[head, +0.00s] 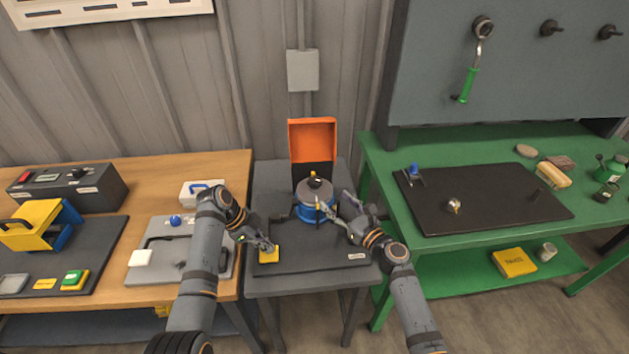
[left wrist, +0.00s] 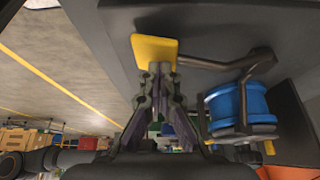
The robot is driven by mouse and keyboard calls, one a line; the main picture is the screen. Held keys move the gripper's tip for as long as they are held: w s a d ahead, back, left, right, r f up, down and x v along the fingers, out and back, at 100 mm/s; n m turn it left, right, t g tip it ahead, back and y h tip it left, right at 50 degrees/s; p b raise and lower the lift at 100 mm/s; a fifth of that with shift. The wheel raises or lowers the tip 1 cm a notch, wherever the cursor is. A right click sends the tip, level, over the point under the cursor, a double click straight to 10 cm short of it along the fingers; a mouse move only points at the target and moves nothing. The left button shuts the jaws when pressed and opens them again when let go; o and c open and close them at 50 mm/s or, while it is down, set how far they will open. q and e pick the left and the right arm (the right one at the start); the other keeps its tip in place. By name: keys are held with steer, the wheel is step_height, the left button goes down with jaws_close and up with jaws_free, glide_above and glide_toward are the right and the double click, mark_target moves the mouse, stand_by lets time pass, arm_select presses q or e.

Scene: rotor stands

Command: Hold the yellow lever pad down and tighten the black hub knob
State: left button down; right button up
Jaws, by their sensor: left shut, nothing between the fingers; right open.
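The yellow lever pad (head: 268,254) lies at the front left of the dark mat on the small middle table. It also shows in the left wrist view (left wrist: 150,48), joined by a dark bent lever (left wrist: 215,62) to the blue-sided rotor stand (left wrist: 238,106). My left gripper (head: 268,246) is shut and empty, its tips at the pad; they overlap its edge in the left wrist view (left wrist: 160,70). The black hub knob (head: 314,182) sits on top of the grey disc of the rotor stand (head: 311,212). My right gripper (head: 328,207) is open, right of the stand and below the knob. Exact contact is unclear.
An open orange box (head: 313,140) stands behind the rotor stand. A wooden bench (head: 140,178) with devices is on the left. A green bench (head: 392,190) with a black mat and small items is on the right.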

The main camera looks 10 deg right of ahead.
mark_target(317, 185)
steer(key=x, duration=1.2)
steer(key=shift+r, duration=0.1)
steer(key=shift+c, duration=0.3)
steer(key=c, duration=1.1)
steer(key=shift+a+m+t+h, duration=0.1)
steer(key=shift+m+t+h, duration=0.35)
steer(key=shift+h, duration=0.25)
steer(key=m+h, duration=0.2)
steer(key=shift+r+t+h, duration=0.1)
steer(key=shift+t+h, duration=0.2)
steer(key=shift+t, duration=0.05)
